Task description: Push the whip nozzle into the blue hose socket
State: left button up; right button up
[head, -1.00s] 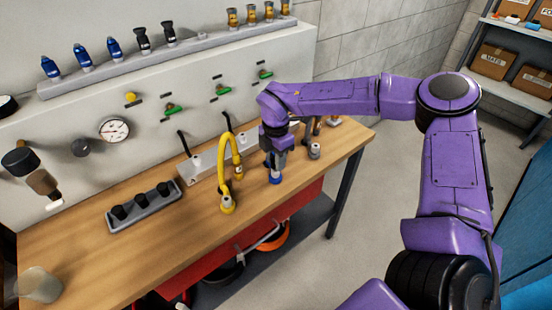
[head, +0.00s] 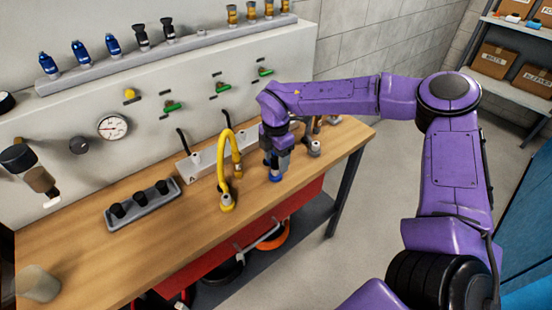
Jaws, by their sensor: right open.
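My right gripper (head: 275,163) points down over the wooden bench, right of the yellow hose, with its jaws open. Directly below it a small blue fitting (head: 275,178) stands on the bench; it looks like the blue hose socket. The jaws and the top of this fitting overlap in the picture, so I cannot tell whether they touch. I cannot make out the whip nozzle for certain; part of the space between the jaws is hidden. My left gripper is not in view.
The yellow hose (head: 223,160) arches up close left of the gripper. A grey fitting (head: 315,149) stands close on its right. A grey tray with black cups (head: 113,218) lies further left. Blue, black and brass nozzles stand on the wall rack (head: 150,62).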

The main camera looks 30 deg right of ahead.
notch_tip(320, 180, up, 10)
jog(key=shift+r+b, duration=0.2)
jog(key=shift+b, duration=0.8)
jog(key=shift+f, duration=0.1)
